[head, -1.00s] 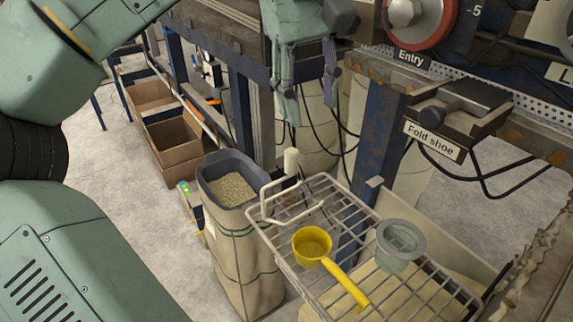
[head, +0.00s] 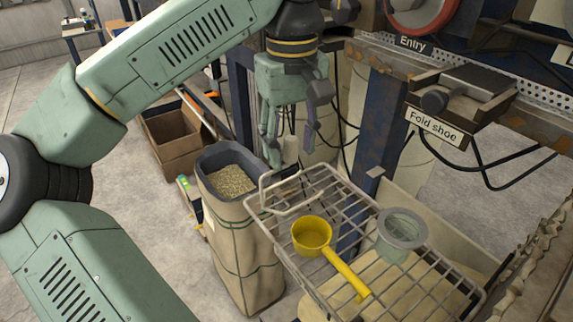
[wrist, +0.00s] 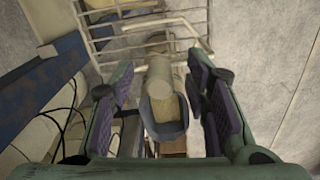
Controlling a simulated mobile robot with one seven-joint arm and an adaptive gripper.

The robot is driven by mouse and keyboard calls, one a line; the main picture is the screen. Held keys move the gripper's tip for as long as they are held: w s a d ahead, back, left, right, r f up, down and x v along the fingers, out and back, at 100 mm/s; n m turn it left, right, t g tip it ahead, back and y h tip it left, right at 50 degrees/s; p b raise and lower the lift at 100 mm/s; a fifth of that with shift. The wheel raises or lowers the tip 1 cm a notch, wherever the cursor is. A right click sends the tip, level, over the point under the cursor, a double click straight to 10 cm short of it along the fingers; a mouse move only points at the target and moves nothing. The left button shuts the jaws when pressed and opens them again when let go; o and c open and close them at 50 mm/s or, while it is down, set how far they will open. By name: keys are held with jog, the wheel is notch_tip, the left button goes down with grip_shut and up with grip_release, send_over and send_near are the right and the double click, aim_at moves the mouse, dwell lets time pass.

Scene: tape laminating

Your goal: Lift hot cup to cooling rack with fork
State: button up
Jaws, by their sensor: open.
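My gripper (head: 290,150) is open, fingers pointing down, over the back left corner of the wire rack (head: 330,187). In the wrist view a cream upright handle (wrist: 160,77), apparently the fork's, stands between my spread fingers, with gaps on both sides. In the head view the gripper mostly hides this handle. A pale wire loop (head: 266,200) beside it shows at the rack's corner; I cannot tell where fork and rack part. A grey flanged cup (head: 402,229) sits at the rack's right side. A yellow long-handled scoop (head: 312,237) lies on the rack.
A tall paper sack with a grey-rimmed bin of pellets (head: 229,180) stands left of the rack. Cardboard boxes (head: 172,138) are on the floor behind. The fold shoe (head: 437,123) and the machine frame with hanging cables border the right and back.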

jog(key=shift+f, duration=0.15)
grip_shut()
dwell(0.4)
dwell(0.4)
